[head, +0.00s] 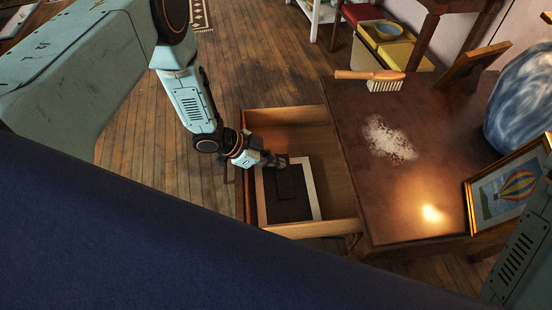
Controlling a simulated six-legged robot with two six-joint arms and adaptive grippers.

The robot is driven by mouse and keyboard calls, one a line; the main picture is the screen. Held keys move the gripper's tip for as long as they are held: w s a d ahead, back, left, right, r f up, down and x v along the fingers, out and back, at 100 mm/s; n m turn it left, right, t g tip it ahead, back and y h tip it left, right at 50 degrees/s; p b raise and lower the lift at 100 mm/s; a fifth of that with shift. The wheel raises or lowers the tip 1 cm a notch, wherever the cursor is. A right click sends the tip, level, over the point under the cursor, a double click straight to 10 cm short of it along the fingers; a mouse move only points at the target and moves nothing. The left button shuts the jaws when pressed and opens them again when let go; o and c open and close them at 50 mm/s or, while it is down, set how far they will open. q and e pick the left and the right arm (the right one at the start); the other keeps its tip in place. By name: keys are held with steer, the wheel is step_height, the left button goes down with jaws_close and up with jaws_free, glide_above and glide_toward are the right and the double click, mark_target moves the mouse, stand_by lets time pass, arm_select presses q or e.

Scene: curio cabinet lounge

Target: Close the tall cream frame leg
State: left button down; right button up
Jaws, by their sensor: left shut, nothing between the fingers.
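A cream frame (309,178) lies in the open drawer (290,117), its dark back facing up. A dark leg (288,183) shows on that back; I cannot tell how far it stands off. My left gripper (277,161) is shut and empty at the far end of the frame, close by the leg's top. The fingers hide part of the frame there, and I cannot tell whether they touch it. My right gripper is out of view; only part of my right arm shows at the bottom right.
The brown table (350,130) right of the drawer bears a wooden brush (370,76), white powder (388,139), a balloon picture (506,190), a blue marbled vase (522,100) and another wooden frame (473,66). Yellow drawers (396,50) stand behind. Wooden floor (150,130) lies open left of the drawer.

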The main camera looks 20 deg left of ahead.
arm_select(q)
steer(key=shift+f, duration=0.25)
stand_by(0.5)
steer(key=shift+r, duration=0.15)
